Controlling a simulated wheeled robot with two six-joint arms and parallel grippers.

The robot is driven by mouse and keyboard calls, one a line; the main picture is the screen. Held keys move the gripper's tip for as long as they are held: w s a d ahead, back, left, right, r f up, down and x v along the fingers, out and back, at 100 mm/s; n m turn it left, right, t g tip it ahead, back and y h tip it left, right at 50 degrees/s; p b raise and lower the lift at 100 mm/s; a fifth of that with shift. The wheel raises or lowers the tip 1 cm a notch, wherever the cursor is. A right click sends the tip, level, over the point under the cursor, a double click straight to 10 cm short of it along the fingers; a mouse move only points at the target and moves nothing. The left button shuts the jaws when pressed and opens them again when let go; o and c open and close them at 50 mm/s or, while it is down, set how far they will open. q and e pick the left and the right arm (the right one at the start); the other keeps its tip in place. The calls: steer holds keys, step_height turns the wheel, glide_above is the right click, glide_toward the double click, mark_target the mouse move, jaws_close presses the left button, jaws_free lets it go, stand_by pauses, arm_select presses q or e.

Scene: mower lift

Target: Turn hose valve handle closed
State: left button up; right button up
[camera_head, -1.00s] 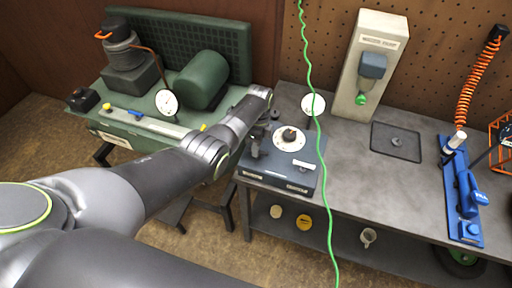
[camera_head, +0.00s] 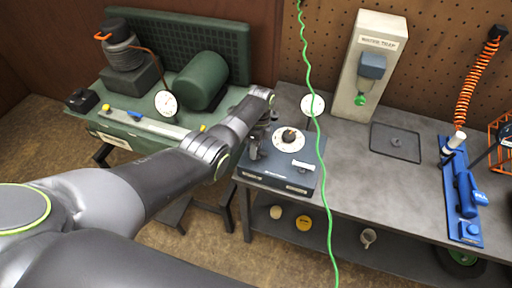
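I cannot tell for certain which part is the hose valve handle. A blue-grey box (camera_head: 275,183) on the grey bench carries a round white dial with a dark knob (camera_head: 289,136) and a small white bar (camera_head: 303,165). My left gripper (camera_head: 257,150) points down at the box's left side, beside the dial; it is small and dark, and I cannot tell whether its fingers are open or touching anything. A green hose (camera_head: 322,160) hangs in front of the box's right side. My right gripper is not in view.
A pale upright unit (camera_head: 372,55) with a green knob (camera_head: 360,99) stands behind. A blue tool (camera_head: 466,195) and orange coiled hose (camera_head: 476,80) are at right. A green machine (camera_head: 205,80) stands left. The bench's middle (camera_head: 375,180) is clear.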

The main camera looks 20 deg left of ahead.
arm_select(q)
steer(key=w+r, duration=0.3)
steer(key=r, duration=1.4)
steer(key=shift+w, duration=0.15)
steer(key=shift+d, duration=0.1)
